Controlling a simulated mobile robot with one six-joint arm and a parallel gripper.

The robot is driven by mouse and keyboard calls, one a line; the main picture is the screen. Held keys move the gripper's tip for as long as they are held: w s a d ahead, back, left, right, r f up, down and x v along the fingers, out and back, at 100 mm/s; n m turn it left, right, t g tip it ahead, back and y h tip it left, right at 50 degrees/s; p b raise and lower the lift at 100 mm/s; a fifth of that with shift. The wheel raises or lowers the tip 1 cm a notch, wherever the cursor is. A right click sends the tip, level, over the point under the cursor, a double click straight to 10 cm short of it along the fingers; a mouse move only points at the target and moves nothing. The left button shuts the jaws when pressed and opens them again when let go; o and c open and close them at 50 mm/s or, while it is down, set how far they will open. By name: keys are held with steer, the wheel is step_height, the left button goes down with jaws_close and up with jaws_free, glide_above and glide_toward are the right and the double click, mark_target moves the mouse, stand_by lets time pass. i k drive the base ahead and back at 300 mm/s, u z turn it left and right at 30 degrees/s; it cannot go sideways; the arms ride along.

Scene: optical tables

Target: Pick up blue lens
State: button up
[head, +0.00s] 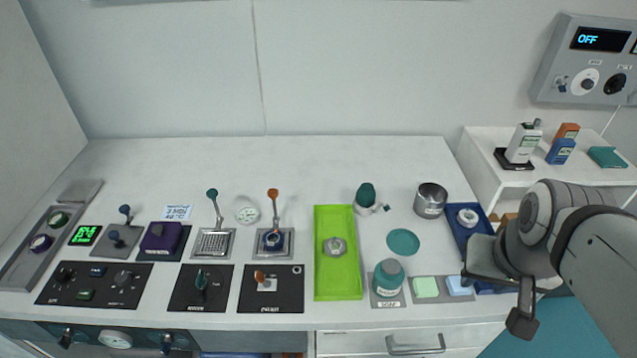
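I cannot make out a clear blue lens in the head view. No object shows clearly between the fingers. Their opening cannot be judged from this angle.
A green tray (337,285) holds a grey metal piece. A metal cup (431,200), teal disc (402,242), soap bottle (388,277) and two sponges (426,287) stand between it and my gripper. Control panels (95,284) fill the left front. The back of the counter is clear.

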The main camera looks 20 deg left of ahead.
mark_target(273, 240)
steer(key=z, duration=0.15)
steer(key=k, duration=1.7)
steer(key=u, duration=0.65)
steer(key=i, duration=1.7)
steer(key=u, duration=0.05)
